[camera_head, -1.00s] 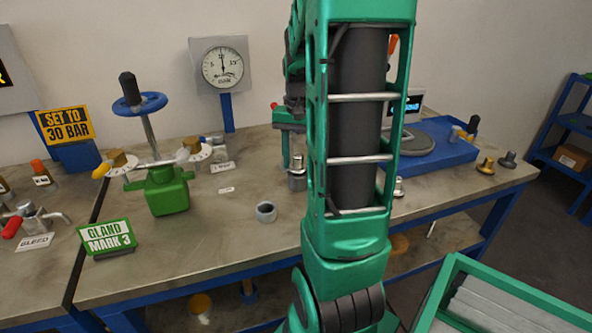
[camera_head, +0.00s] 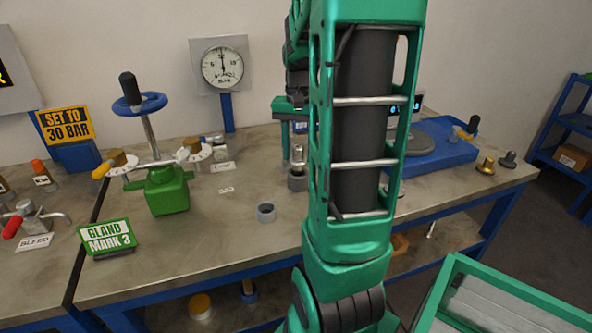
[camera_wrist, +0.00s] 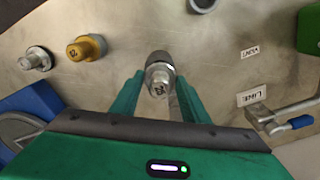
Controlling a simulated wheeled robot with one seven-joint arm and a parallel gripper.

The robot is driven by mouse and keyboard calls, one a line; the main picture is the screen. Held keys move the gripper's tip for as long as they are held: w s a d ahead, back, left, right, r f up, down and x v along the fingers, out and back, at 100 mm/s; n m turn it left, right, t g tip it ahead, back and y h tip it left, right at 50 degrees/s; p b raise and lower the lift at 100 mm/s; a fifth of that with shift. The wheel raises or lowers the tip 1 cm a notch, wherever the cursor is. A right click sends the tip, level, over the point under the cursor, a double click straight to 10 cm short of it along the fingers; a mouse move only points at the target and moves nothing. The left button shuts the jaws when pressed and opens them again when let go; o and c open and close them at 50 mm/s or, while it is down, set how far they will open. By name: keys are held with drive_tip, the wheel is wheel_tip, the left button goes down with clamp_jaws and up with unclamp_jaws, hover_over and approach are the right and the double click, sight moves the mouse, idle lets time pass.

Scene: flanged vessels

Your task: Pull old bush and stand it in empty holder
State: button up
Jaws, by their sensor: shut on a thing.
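My gripper (camera_wrist: 158,98) is shut on a silver metal bush (camera_wrist: 159,78) with a marking on its top, seen between its green fingers in the wrist view. In the head view the bush (camera_head: 298,154) stands upright at a grey round holder (camera_head: 297,183) on the bench, its upper part showing above the rim. I cannot tell whether its lower end is clear of the holder. An empty grey ring-shaped holder (camera_head: 265,212) stands in front and to the left; part of it shows at the top of the wrist view (camera_wrist: 203,4). My arm hides the bench just right of the bush.
A green valve body (camera_head: 167,190) with a blue handwheel and the GLAND MARK 3 sign (camera_head: 109,237) stand left. A blue base (camera_head: 440,152) with a round plate is right. Brass (camera_head: 486,166) and grey (camera_head: 508,159) plugs stand near the right edge.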

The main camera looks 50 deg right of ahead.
sight(299, 146)
drive_tip(key=shift+r, duration=2)
